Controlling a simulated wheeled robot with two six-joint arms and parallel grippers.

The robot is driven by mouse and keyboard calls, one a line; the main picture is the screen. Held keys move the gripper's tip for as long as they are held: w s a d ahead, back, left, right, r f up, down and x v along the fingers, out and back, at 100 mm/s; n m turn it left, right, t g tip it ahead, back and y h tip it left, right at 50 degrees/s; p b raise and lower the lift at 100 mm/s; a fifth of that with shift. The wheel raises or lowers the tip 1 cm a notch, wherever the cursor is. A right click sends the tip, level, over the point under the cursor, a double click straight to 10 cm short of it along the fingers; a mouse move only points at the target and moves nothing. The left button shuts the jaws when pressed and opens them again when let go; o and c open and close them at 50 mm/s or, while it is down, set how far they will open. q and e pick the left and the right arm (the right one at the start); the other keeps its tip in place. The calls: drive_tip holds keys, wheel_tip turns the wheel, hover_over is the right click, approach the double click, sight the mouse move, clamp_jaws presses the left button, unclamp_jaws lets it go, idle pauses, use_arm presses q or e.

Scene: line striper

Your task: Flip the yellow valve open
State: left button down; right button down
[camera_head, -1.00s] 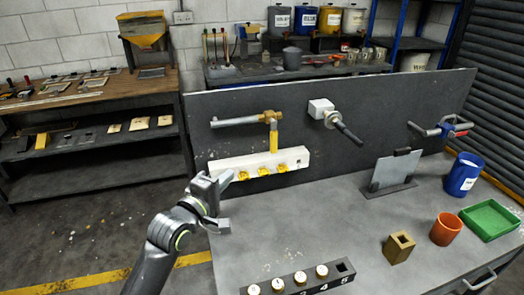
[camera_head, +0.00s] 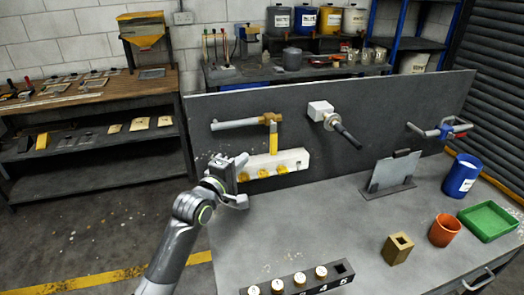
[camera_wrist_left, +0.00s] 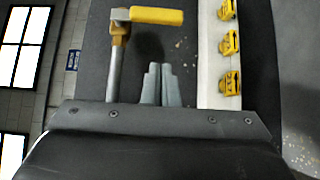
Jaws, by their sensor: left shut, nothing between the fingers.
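The yellow valve is a brass body (camera_head: 270,118) on a grey pipe (camera_head: 237,124), fixed to the upright dark panel. Its yellow handle (camera_head: 274,142) hangs straight down, across the pipe's line. In the left wrist view the handle (camera_wrist_left: 157,16) and brass body (camera_wrist_left: 119,31) show at the top, ahead of the fingers and apart from them. My left gripper (camera_head: 241,160) is shut and empty, below and left of the handle in the head view. Its two fingers (camera_wrist_left: 160,85) lie close together in the left wrist view. My right gripper is not in view.
A white bar (camera_head: 290,160) with several yellow pieces runs along the panel's foot, partly behind my gripper. Another fitting with a dark handle (camera_head: 345,135) and a red-and-blue clamp-like fitting (camera_head: 445,130) sit to the right. The bench top (camera_head: 320,225) has clear room in the middle.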

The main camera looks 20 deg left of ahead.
sight(274, 140)
use_arm(q)
drive_tip(key=w+d+p, duration=0.1)
drive_tip(key=w+d, duration=0.3)
drive_tip(key=w, duration=0.1)
drive_tip(key=shift+w+p, duration=0.35)
drive_tip(key=shift+w, duration=0.05)
drive_tip(key=shift+d+f, duration=0.1)
drive_tip(key=shift+d, duration=0.05)
